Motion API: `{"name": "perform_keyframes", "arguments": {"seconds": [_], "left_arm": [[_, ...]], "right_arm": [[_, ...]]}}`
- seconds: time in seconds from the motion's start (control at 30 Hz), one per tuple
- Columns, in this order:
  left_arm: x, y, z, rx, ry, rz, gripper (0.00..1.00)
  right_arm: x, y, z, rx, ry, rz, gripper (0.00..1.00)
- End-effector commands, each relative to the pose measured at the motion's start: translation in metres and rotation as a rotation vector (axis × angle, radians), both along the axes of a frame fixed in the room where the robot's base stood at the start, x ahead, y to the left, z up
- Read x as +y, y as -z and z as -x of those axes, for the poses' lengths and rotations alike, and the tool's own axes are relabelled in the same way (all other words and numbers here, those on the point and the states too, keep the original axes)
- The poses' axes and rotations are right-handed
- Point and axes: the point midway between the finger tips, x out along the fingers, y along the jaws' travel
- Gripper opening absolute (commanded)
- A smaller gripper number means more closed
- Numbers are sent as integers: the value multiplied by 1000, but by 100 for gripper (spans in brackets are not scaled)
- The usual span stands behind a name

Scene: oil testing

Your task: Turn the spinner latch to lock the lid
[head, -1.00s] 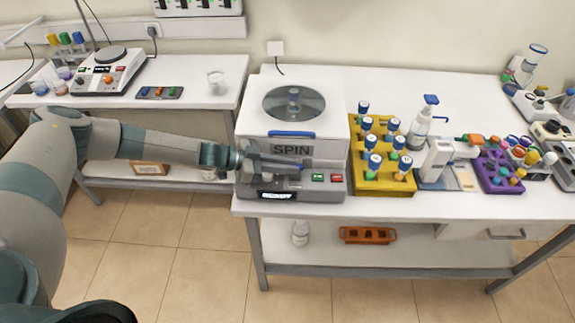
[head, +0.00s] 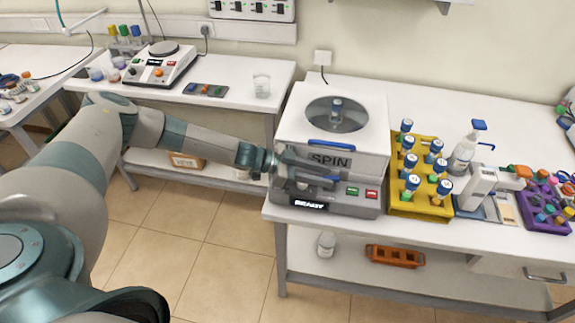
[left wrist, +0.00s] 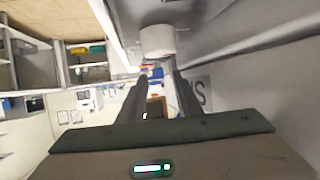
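The white and grey spinner (head: 362,170), labelled SPIN, stands on the bench with its lid (head: 370,110) down. The lid has a round window and a blue front handle (head: 332,146). A small blue part (head: 333,178), perhaps the latch, shows lower on the front by my left fingertips. My left gripper (head: 312,174) is at the spinner's front left, its fingers apart. In the left wrist view, a pale round knob-like part (left wrist: 157,40) lies just beyond the fingertips (left wrist: 158,75). I cannot tell whether they touch it. My right gripper is not in view.
A yellow rack (head: 412,208) of blue-capped tubes stands close to the spinner's right. A white bottle (head: 463,155) and a purple rack (head: 541,217) are farther right. A glass beaker (head: 262,86) sits on the left bench. The bench behind the yellow rack is clear.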

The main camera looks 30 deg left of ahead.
Motion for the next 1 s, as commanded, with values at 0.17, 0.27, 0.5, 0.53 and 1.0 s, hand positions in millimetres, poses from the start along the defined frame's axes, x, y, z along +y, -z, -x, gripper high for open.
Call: {"name": "perform_keyframes", "arguments": {"seconds": [0.17, 0.27, 0.5, 0.53, 1.0], "left_arm": [[16, -5, 9, 0, -2, 0, 31], [30, -12, 16, -2, -2, -1, 31], [67, -30, 37, -2, -4, 0, 31], [71, -32, 40, -3, -3, 0, 31], [128, -61, 74, -1, -1, 1, 31]], "right_arm": [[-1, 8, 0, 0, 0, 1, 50], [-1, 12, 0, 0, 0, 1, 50], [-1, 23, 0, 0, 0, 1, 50], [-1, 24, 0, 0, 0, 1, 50], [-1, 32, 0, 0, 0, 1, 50]]}}
